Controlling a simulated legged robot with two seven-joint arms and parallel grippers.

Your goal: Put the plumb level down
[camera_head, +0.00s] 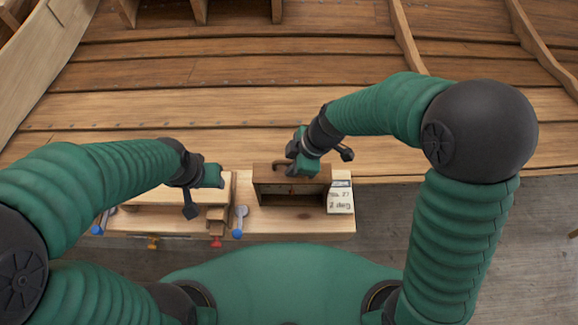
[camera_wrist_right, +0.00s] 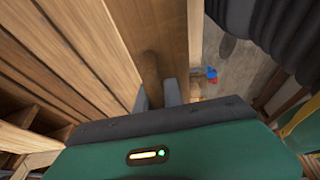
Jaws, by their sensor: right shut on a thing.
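The plumb level (camera_head: 258,185) is a brown box-like wooden frame with a dark, open front and a handle on top. It is at the middle of the workbench (camera_head: 300,227), upright; I cannot tell whether its base touches the bench top. My right gripper (camera_head: 293,165) is at its top and shut on it. In the right wrist view the fingers (camera_wrist_right: 158,95) close around a brown wooden bar (camera_wrist_right: 150,68) of the level. My left gripper (camera_head: 212,178) is above the left part of the bench, apart from the level; its fingers are too unclear to read.
A card marked "2 deg" (camera_head: 340,198) is right beside the level. The planked hull (camera_head: 240,100) rises behind.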

